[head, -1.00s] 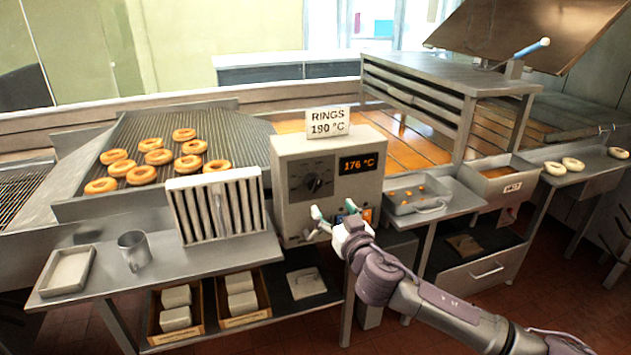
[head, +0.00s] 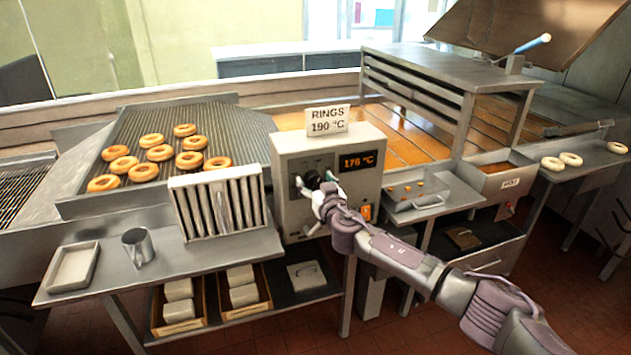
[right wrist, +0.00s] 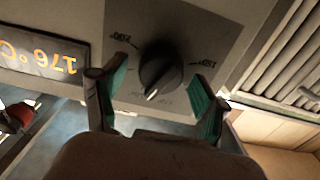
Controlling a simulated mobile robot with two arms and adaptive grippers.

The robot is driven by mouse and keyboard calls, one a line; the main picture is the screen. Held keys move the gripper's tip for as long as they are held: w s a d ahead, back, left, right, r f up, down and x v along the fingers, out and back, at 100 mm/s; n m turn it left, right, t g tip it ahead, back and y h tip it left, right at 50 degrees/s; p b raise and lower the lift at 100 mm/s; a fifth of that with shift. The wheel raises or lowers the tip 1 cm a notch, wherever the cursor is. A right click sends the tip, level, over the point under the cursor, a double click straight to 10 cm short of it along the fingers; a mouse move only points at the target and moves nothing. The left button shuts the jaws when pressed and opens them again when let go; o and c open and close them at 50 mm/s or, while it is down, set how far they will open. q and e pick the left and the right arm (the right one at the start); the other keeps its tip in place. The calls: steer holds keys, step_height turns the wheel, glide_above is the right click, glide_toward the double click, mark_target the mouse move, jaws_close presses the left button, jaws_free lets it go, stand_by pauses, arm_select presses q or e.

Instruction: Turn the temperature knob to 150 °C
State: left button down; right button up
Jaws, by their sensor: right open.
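The temperature knob (right wrist: 160,68) is a round black dial on the dark plate of the grey control box (head: 291,227). In the right wrist view its pale pointer aims down and slightly left, between partly legible scale marks. My right gripper (head: 321,187) is in front of the knob and hides part of it in the head view. In the right wrist view its green-padded fingers (right wrist: 158,82) are open, one on each side of the knob, with gaps visible. The orange display (head: 357,162) reads 176 °C. My left gripper is not in view.
A slatted rack (head: 218,207) stands close on the left, and a small tray (head: 417,195) is on the right.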

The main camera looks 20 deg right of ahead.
steer(key=c, duration=1.2)
steer(key=shift+o, duration=0.2)
